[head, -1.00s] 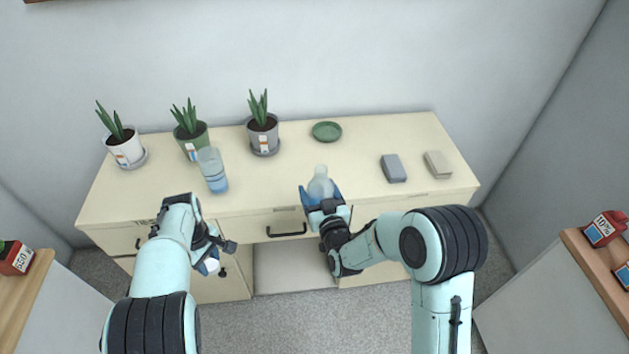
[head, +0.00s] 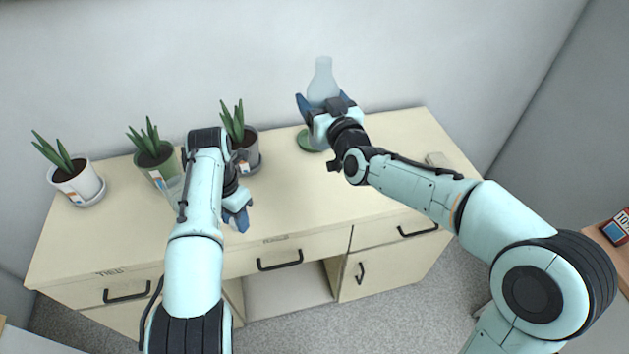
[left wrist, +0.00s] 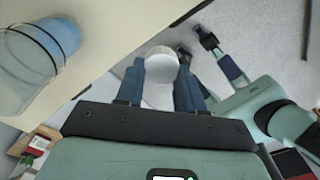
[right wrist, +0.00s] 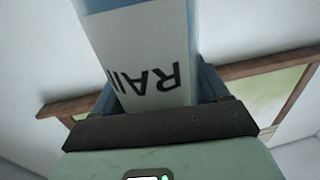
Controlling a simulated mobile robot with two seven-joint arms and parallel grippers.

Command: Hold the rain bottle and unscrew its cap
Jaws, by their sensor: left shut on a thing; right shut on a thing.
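The rain bottle (head: 323,78) is a translucent bottle with a narrow neck, raised at the back right of the cabinet top. No cap shows on its neck. My right gripper (head: 322,106) is shut on it, and the right wrist view shows the bottle's white label (right wrist: 150,60) with dark letters "RAI" visible between the fingers. My left gripper (head: 238,213) is shut on a small white round cap (left wrist: 160,66), held over the front left of the cabinet top, apart from the bottle. In the head view the cap is hardly visible.
Potted plants (head: 75,182) line the back left of the cabinet (head: 310,205). A glass with blue liquid (head: 173,188) is partly behind my left arm; it shows in the left wrist view (left wrist: 35,55). The middle top is clear.

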